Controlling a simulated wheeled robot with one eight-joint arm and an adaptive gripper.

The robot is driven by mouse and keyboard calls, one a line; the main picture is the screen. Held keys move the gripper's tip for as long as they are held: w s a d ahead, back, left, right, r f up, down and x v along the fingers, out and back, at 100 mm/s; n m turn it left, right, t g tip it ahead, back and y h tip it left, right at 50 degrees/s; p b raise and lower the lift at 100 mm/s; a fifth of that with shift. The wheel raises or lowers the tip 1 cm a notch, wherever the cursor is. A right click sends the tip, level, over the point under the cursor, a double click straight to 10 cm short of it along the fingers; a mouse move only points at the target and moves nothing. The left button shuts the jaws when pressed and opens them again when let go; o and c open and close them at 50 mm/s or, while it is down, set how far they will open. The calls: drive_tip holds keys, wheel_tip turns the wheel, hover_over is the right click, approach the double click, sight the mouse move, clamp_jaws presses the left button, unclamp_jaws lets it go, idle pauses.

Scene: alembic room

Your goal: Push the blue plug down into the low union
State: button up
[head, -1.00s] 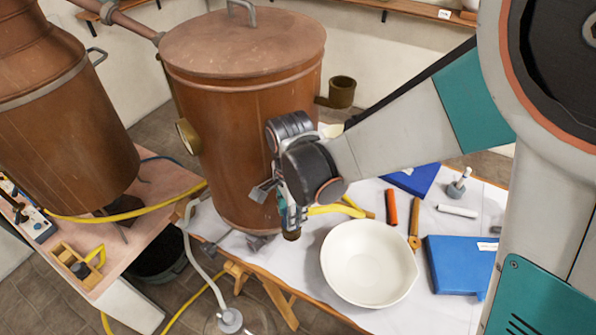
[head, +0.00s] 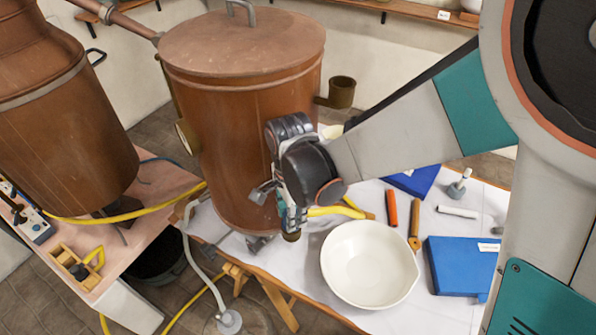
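My gripper (head: 290,218) points down beside the lower right side of the large copper vessel (head: 238,150). Its wrist covers much of it, so I cannot tell whether the fingers are open or shut. A small brass fitting (head: 291,236) shows just under the fingertips, close to the vessel's foot. It may be the low union. Blue-teal bits show among the fingers, but I cannot tell whether they are the blue plug or gripper parts. No plug can be made out clearly, nor whether anything sits in the fitting.
A white bowl (head: 369,264) stands right of the gripper on the white-covered table. A yellow-handled tool (head: 335,211), an orange stick (head: 391,209) and a blue box (head: 462,264) lie nearby. A grey hose (head: 193,250) hangs at the table's left edge.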

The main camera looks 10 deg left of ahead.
drive_tip(key=shift+f, duration=0.25)
idle(0.3)
drive_tip(key=o, duration=1.2)
drive_tip(key=shift+c, duration=0.2)
drive_tip(key=shift+r, duration=0.2)
drive_tip(key=shift+r+p, duration=2.1)
drive_tip(key=shift+r, duration=1.25)
